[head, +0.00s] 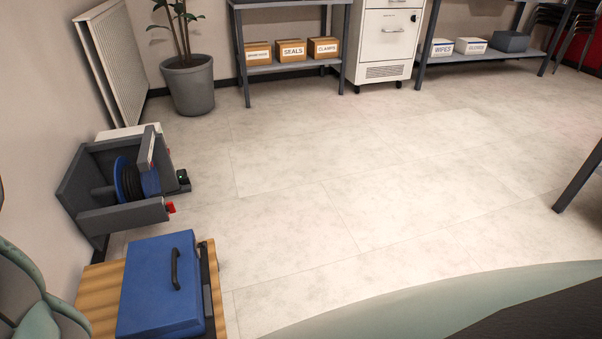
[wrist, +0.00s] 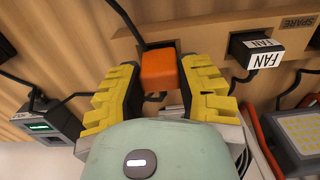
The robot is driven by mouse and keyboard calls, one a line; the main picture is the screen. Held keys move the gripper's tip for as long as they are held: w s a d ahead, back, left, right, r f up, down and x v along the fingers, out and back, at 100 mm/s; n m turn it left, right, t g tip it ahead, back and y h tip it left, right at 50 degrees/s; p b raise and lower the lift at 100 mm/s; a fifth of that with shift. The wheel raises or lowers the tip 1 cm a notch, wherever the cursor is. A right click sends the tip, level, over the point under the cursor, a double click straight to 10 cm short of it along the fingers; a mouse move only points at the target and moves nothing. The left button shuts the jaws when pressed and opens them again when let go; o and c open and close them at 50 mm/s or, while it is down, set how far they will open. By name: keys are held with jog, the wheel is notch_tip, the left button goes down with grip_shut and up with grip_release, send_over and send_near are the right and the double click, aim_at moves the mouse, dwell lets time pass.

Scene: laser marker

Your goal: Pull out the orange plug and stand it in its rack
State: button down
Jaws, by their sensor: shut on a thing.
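In the wrist view the orange plug (wrist: 160,70) sits between the yellow fingertips of my gripper (wrist: 161,80), which is shut on it. A dark cable runs up from the plug past a wooden panel (wrist: 205,15). I cannot tell whether the plug is seated in a socket or clear of it, because the fingers and wrist hide part of the area. I cannot make out the plug's rack in either view. My gripper and the plug do not show in the head view.
A black plug labelled FAN (wrist: 255,53) is close on the right, with a SPARE label (wrist: 297,23) beyond. A work light (wrist: 300,135) is at lower right, a grey device (wrist: 45,120) at left. Loose cables cross both sides. The head view shows open floor (head: 370,190) and a blue case (head: 160,285).

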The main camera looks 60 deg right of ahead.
jog(key=shift+f+b, duration=0.65)
jog(key=shift+f, duration=0.1)
jog(key=c, duration=0.6)
grip_release()
jog(key=shift+r, duration=0.2)
notch_tip(320, 180, up, 18)
jog(key=p, duration=0.7)
dwell(0.8)
jog(key=shift+f, duration=0.15)
